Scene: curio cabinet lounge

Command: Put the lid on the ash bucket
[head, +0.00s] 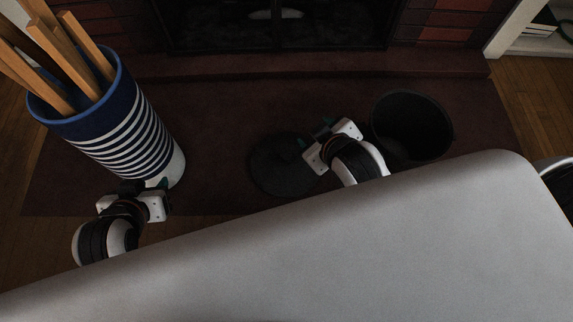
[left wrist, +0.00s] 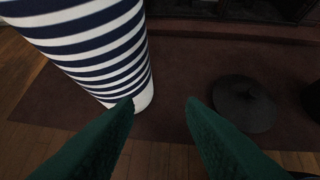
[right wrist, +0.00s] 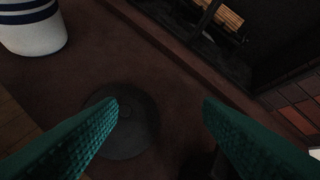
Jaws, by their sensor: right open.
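The lid (head: 278,168) is a dark round disc lying flat on the dark red hearth slab. It also shows in the left wrist view (left wrist: 243,103) with a small knob, and in the right wrist view (right wrist: 132,125). The ash bucket (head: 412,122) is black and open-topped, standing upright to the right of the lid. My right gripper (head: 314,134) is open and empty, above the lid's right side, between lid and bucket; contact cannot be told. My left gripper (head: 143,186) is open and empty near the base of the striped container.
A tall blue-and-white striped container (head: 130,130) holding several wooden sticks stands at the left. The fireplace (head: 280,30) lies behind the hearth slab (head: 225,110). A white shelf (head: 515,35) stands at the back right. Wooden floor surrounds the slab.

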